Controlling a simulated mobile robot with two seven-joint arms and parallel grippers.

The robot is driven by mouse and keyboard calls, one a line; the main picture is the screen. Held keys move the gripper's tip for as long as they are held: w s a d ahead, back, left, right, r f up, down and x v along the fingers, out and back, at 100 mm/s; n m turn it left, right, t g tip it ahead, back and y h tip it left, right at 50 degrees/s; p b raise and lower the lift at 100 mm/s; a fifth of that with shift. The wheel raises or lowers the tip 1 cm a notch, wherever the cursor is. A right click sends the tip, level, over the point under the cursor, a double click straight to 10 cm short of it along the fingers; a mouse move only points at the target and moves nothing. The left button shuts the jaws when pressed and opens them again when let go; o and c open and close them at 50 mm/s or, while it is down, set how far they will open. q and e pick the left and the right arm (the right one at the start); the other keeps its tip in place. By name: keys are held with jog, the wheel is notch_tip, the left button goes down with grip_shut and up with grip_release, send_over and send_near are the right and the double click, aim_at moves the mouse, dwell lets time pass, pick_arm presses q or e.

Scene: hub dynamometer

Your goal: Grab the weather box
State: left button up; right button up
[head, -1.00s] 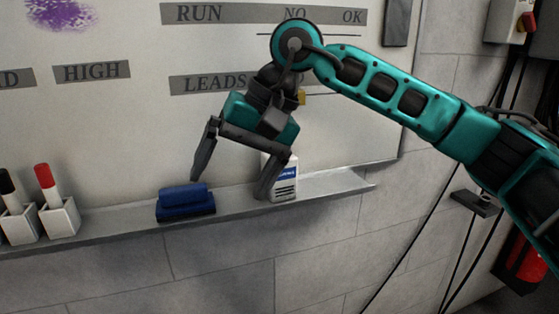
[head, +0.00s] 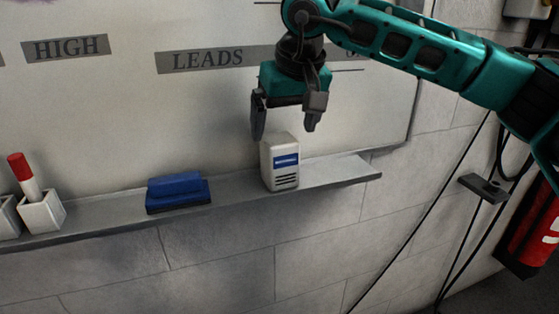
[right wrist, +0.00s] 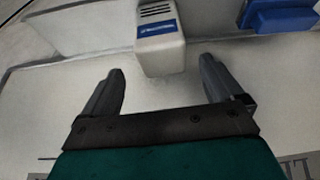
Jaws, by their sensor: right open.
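The weather box (head: 280,164) is a small white box with a blue label and dark slots, standing upright on the grey ledge (head: 330,174) below the whiteboard. It also shows in the right wrist view (right wrist: 158,50), at the top, just beyond and between the fingertips. My right gripper (head: 285,130) is open and empty, right above the box, with fingers pointing down. In the right wrist view the two fingers (right wrist: 160,78) are spread to either side of the box's near end. My left gripper is not in view.
A blue eraser (head: 178,190) lies on the ledge left of the box. A white holder (head: 43,213) with a red-capped marker stands further left. The ledge ends a little right of the box. A red extinguisher (head: 530,230) is at far right.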

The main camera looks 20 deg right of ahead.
aim_at(280, 139)
jog(key=x, duration=0.5)
jog(key=shift+a, duration=0.1)
jog(key=shift+r, duration=0.1)
jog(key=c, duration=1.3)
jog(key=shift+o, duration=0.2)
